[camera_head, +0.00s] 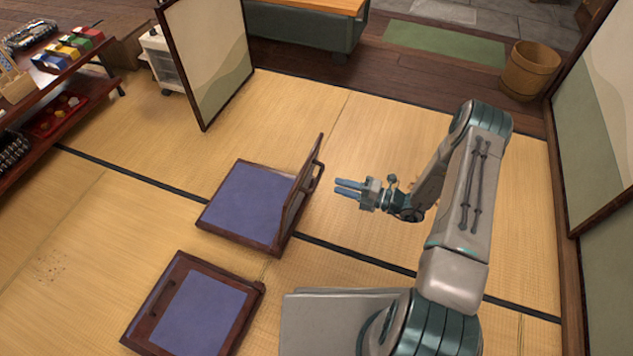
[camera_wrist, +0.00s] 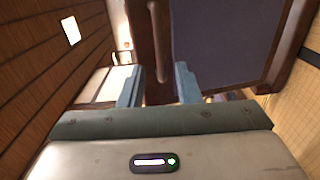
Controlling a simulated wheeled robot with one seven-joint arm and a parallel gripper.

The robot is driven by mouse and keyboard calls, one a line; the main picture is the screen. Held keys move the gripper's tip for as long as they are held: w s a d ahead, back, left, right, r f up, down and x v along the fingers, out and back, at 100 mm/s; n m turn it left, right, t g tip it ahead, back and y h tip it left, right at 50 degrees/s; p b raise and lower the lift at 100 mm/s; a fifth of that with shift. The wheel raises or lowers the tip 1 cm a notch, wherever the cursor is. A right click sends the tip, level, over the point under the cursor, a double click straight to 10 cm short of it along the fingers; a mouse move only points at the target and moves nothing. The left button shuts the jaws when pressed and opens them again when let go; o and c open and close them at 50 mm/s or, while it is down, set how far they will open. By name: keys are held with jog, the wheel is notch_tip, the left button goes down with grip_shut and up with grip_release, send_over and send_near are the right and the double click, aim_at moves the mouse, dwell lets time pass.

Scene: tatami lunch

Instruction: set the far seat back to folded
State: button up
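The far seat (camera_head: 240,203) is a low wooden floor chair with a blue-purple cushion on the tatami. Its seat back (camera_head: 301,192) stands nearly upright along the right edge, leaning a little outward, with a bar on its outer side. My gripper (camera_head: 338,187) is to the right of the seat back, fingers pointing at it, apart from it. In the wrist view my two fingers (camera_wrist: 158,86) are spread and empty. Beyond them is a dark wooden frame with a bar (camera_wrist: 159,40) and a purple panel (camera_wrist: 225,40).
A near seat (camera_head: 195,310) lies flat in front, its back apparently folded. A folding screen (camera_head: 210,60) stands behind, a low dark shelf (camera_head: 75,95) with goods at left, a wooden bucket (camera_head: 530,70) at back right. Open tatami lies behind the far seat.

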aim_at(317, 178)
jog(key=b+x, duration=0.2)
jog(key=x, duration=0.6)
jog(key=shift+w+a, duration=0.1)
jog(key=shift+a, duration=0.15)
